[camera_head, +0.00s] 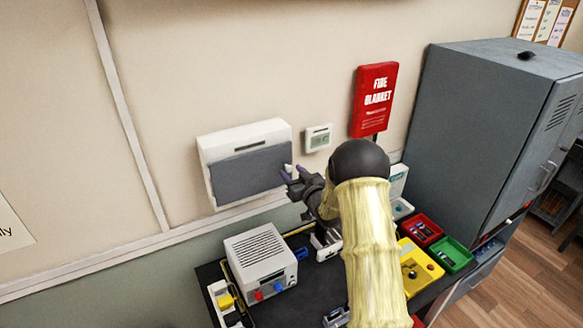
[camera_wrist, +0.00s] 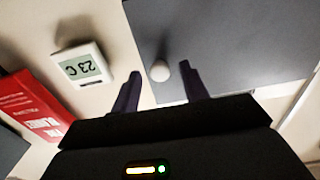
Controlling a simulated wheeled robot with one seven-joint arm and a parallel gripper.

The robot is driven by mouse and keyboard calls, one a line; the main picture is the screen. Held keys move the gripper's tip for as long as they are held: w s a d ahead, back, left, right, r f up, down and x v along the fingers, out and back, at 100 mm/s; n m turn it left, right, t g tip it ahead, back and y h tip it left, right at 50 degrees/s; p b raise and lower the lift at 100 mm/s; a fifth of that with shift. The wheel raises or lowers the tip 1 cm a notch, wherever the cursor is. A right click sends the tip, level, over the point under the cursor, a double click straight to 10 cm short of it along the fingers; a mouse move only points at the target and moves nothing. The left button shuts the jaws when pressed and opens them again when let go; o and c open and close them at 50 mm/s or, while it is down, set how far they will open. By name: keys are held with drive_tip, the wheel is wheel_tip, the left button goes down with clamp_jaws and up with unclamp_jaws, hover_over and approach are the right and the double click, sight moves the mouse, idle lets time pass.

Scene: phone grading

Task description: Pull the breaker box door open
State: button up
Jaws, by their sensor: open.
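The breaker box (camera_head: 218,146) is a white case on the wall with a dark grey door (camera_head: 245,174). The door looks shut, and it also shows in the wrist view (camera_wrist: 235,45). A small pale round knob (camera_wrist: 159,71) sits near the door's edge, at its right side in the head view (camera_head: 288,168). My gripper (camera_head: 291,179) is open at the knob. In the wrist view its two dark fingers (camera_wrist: 160,70) stand on either side of the knob, with visible gaps. I cannot tell how deep the knob lies between them.
A thermostat (camera_head: 318,138) and a red fire blanket case (camera_head: 374,99) hang right of the box. Below, the dark bench holds a white power unit (camera_head: 261,259) and red (camera_head: 421,229) and green (camera_head: 450,254) bins. A grey cabinet (camera_head: 470,130) stands at right.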

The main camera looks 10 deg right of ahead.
drive_tip(key=shift+w+a, duration=0.15)
drive_tip(key=shift+w, duration=0.35)
clamp_jaws()
drive_tip(key=shift+s+f, duration=0.1)
